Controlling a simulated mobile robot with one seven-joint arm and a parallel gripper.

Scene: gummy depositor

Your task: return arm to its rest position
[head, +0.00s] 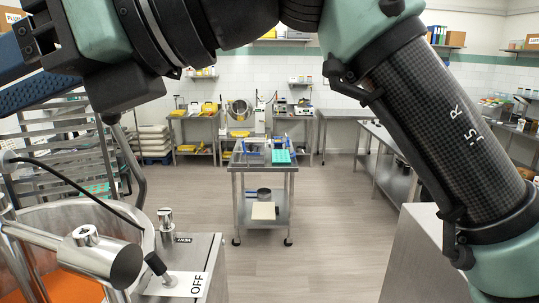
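My arm, in teal, black and carbon-look parts, spans the top and right of the head view, close to the camera. Its links bend across the upper left. I make out no gripper fingers, so I cannot see whether the gripper is open or holds anything. At the lower left stands a steel machine with a round vessel (75,222) that shows orange inside.
A steel cart (264,166) with a teal item (282,156) on top stands mid-room. A tall rack (70,135) is at the left, behind the machine. A steel surface (418,250) is at the lower right. The floor (310,245) between machine and that surface is clear.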

